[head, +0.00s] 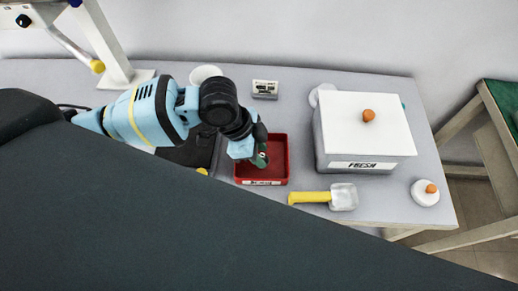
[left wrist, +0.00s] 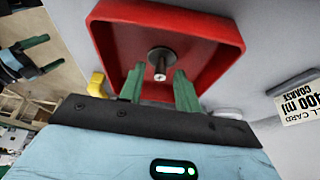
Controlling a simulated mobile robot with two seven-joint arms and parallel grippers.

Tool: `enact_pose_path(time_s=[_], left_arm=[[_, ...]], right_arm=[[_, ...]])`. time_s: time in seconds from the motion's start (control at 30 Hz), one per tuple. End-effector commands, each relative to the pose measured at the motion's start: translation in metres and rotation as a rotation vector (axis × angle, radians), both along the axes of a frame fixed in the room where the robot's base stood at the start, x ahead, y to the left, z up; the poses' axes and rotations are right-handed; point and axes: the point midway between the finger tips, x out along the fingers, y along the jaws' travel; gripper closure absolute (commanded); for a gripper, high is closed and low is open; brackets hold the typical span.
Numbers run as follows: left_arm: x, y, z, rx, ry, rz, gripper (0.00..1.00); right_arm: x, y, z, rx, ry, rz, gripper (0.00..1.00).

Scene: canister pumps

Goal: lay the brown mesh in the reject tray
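The red reject tray (head: 279,143) sits on the grey table left of the white FRESH box. It also fills the upper middle of the left wrist view (left wrist: 215,35). In that view a small dark brownish disc with a metal stem (left wrist: 160,58), which looks to be the mesh, lies on the tray floor. My left gripper (head: 261,160) is over the tray. Its green fingers (left wrist: 160,88) are open, one on each side of the stem, with gaps to it. The disc is hidden in the head view. My right gripper (left wrist: 42,55) shows open and empty in the left wrist view.
The FRESH box (head: 340,150) with an orange-knobbed lid stands right of the tray. A yellow-handled scoop (head: 312,197) lies in front of it. A small labelled card block (head: 265,89) is behind the tray. A white lid with an orange knob (head: 424,193) lies near the right edge.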

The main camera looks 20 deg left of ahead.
Motion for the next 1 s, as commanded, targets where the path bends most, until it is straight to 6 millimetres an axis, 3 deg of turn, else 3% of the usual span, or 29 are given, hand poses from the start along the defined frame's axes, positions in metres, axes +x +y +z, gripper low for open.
enact_pose_path(time_s=[0.23,0.37,0.8,1.0], left_arm=[[0.000,0.000,0.002,0.000,0.000,0.000,0.67],[0.000,0.003,0.012,0.001,-0.003,0.001,0.67],[-0.009,0.034,0.089,0.001,-0.004,0.001,0.67],[-0.012,0.042,0.109,0.001,-0.002,0.001,0.67]], right_arm=[[0.001,0.000,0.000,0.000,-0.001,0.000,0.00],[0.004,0.000,0.002,0.000,-0.009,0.000,0.00],[0.018,0.000,0.017,0.000,-0.042,-0.002,0.00],[0.013,-0.001,0.018,-0.001,-0.035,-0.001,0.00]])
